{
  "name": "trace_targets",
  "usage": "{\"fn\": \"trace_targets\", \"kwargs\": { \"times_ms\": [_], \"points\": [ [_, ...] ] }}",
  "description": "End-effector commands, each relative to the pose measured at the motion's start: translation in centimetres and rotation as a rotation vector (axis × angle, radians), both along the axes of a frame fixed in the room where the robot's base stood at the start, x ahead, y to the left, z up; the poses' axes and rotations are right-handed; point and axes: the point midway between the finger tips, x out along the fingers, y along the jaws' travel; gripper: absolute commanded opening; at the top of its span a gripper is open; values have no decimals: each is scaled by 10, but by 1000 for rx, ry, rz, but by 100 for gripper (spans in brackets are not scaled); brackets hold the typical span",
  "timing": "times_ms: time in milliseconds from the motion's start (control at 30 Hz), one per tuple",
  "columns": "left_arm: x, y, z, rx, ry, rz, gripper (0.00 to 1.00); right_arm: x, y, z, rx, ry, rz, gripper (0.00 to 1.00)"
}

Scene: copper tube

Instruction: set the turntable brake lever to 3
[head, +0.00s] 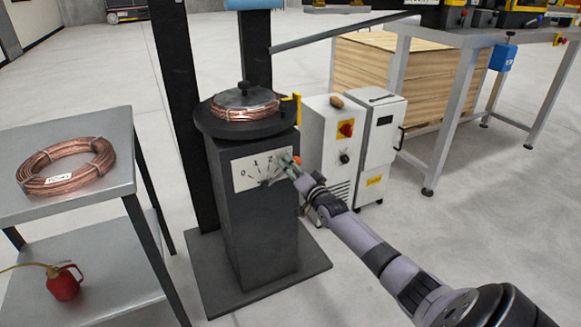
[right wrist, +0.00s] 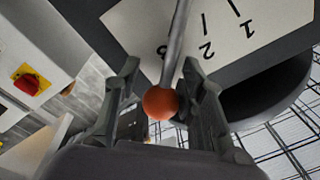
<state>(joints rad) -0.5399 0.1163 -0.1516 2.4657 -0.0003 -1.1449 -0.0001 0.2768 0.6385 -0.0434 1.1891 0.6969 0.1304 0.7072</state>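The turntable (head: 240,120) is a dark pedestal with a round top. A white scale plate (head: 250,172) on its front shows 0, 1 and 2; the 3 end is hidden by my gripper. My right gripper (head: 287,163) is at the plate's right end. In the right wrist view, the brake lever (right wrist: 178,45) is a grey rod with an orange ball knob (right wrist: 160,103). The rod crosses the plate between the 2 and the partly covered 3, nearer the 3. My right gripper's fingers (right wrist: 163,90) stand on both sides of the knob, with gaps visible. My left gripper is out of view.
A copper coil (head: 245,106) lies on the turntable. A white cabinet (head: 330,150) with a red switch stands close behind my right gripper. A grey side table (head: 110,190) at left holds another coil (head: 66,166) and a red oil can (head: 63,284).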

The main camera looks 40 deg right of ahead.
Motion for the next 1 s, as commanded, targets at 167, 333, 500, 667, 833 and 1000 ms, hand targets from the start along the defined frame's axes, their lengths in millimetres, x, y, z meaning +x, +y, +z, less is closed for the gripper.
{"fn": "trace_targets", "kwargs": {
  "times_ms": [167,333,500,667,833,1000],
  "points": [
    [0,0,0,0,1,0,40,0,1,-1,-1,2,1,49],
    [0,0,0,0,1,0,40,0,2,-1,-1,1,3,49],
    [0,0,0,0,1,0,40,-2,3,-2,0,1,4,49],
    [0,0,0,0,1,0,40,-16,7,-3,1,2,5,49],
    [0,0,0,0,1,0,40,-47,12,-6,1,3,5,49],
    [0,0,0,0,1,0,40,-80,18,-9,0,5,3,49]
  ]
}}
